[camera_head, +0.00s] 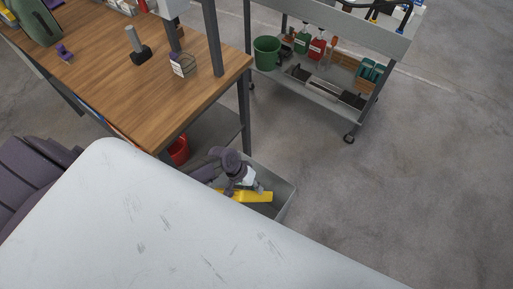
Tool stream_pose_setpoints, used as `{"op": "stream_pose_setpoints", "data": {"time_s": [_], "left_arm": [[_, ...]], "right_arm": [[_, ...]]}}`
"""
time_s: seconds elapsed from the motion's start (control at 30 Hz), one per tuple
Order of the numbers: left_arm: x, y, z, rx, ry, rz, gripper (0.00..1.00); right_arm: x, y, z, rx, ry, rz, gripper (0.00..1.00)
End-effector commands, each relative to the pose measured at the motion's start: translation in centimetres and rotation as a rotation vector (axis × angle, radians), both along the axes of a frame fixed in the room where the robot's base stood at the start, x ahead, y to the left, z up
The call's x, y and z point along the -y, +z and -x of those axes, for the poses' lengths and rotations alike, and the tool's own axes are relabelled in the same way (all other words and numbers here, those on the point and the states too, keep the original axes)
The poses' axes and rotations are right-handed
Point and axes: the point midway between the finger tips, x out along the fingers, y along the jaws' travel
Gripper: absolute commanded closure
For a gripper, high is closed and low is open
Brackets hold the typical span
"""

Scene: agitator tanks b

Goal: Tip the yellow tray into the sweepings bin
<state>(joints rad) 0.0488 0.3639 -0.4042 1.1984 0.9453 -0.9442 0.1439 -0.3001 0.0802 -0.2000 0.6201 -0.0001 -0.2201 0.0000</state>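The yellow tray (252,196) shows as a narrow yellow shape inside the outline of the grey open bin (287,196), which I take for the sweepings bin. The tray looks tilted, but its exact angle and any contents are too small to tell. My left gripper (243,183) is at the tray's upper left edge, over the bin, and appears shut on it. The fingertips are small and partly covered. The near part of the bin is hidden by the pale surface in the foreground. My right gripper is not in view.
A wooden workbench (125,75) stands at left, its leg close to the bin. A red container (179,150) is under it. A wheeled grey cart (318,97) with a green bucket (267,53) and bottles stands behind. Floor (410,180) at right is clear.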

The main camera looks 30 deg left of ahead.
Motion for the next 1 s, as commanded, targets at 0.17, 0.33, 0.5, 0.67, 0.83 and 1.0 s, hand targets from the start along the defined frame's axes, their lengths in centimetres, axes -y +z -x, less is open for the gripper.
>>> {"op": "stream_pose_setpoints", "data": {"time_s": [0.17,0.33,0.5,0.67,0.83,1.0], "left_arm": [[0.0,0.1,0.0,0.001,0.000,0.000,1.00],[-0.2,-0.1,-0.5,-0.013,0.002,0.007,1.00],[-0.5,-0.1,-1.1,-0.053,0.003,0.023,1.00],[-0.6,0.1,-1.5,-0.081,0.001,0.036,1.00],[-0.7,0.2,-1.5,-0.091,0.001,0.040,1.00],[-0.7,0.2,-1.5,-0.090,0.002,0.040,1.00]], "right_arm": [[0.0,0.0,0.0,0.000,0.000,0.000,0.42],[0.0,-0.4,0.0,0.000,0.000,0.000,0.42],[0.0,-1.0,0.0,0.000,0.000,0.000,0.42],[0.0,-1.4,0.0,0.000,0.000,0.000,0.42],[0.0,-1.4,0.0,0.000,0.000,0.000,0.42],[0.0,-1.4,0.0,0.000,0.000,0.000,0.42]]}}
